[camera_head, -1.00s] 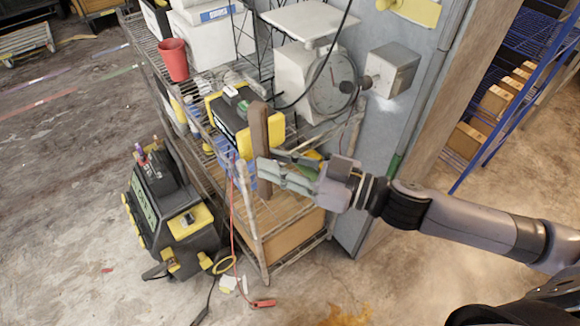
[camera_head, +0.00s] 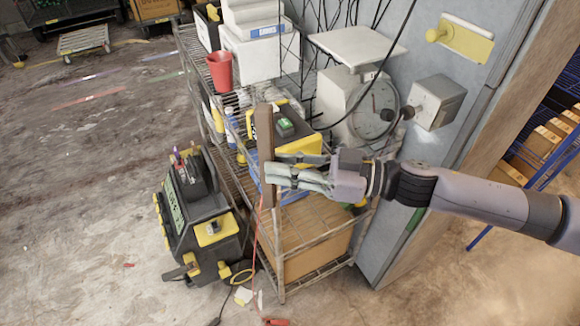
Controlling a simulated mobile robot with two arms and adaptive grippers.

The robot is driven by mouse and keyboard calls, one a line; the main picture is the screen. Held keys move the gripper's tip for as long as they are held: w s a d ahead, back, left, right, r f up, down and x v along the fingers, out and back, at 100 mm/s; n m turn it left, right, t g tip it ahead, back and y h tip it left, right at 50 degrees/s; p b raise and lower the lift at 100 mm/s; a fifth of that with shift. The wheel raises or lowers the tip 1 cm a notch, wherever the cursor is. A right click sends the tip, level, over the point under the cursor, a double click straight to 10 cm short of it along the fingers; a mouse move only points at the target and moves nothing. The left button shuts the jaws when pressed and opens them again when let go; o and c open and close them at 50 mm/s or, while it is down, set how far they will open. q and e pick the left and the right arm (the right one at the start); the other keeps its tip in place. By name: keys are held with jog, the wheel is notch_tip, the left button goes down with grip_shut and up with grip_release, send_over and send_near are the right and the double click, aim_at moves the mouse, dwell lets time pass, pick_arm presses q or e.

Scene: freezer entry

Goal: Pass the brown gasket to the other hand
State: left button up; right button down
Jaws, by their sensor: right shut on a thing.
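The brown gasket (camera_head: 266,135) is a long, narrow brown strip. It stands upright in front of the wire shelf in the head view. My right gripper (camera_head: 273,176) comes in from the right and is shut on the gasket around its lower half. The fingers hide part of the strip there. The gasket's upper part sticks up above the fingers and a short end shows below them. My left gripper is not in the head view.
A wire shelf cart (camera_head: 282,272) stands behind the gasket with a red cup (camera_head: 220,71), white boxes and a dial scale (camera_head: 371,108). A black and yellow machine (camera_head: 204,222) sits on the floor at left. A grey wall with a metal box (camera_head: 436,102) is at right.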

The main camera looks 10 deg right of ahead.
jog(key=a+f, duration=0.5)
jog(key=a, duration=0.3)
jog(key=s+d+r, duration=0.5)
jog(key=s+d, duration=0.1)
jog(key=d, duration=0.2)
jog(key=w+f+m+t+h, duration=0.1)
jog(key=w+f+m+t, duration=0.1)
jog(key=w+f, duration=0.3)
jog(key=shift+w+a+t, duration=0.45)
jog(key=shift+w+t, duration=0.1)
jog(key=shift+t, duration=0.05)
dwell(0.7)
jog(key=shift+d+r+g, duration=0.1)
jog(key=shift+g, duration=0.2)
jog(key=shift+s+d+n+g+y, duration=0.25)
jog(key=shift+d+n+g, duration=0.2)
jog(key=shift+n+g, duration=0.45)
jog(key=shift+s+d+n+g+y, duration=0.1)
jog(key=shift+d+n+g+y, duration=0.35)
jog(key=shift+g, duration=0.8)
jog(key=shift+s+d+n+g+y, duration=0.1)
jog(key=shift+s+d+n+g, duration=0.1)
jog(key=shift+d+n+g, duration=0.55)
jog(key=shift+a+g, duration=0.25)
jog(key=shift+g, duration=0.05)
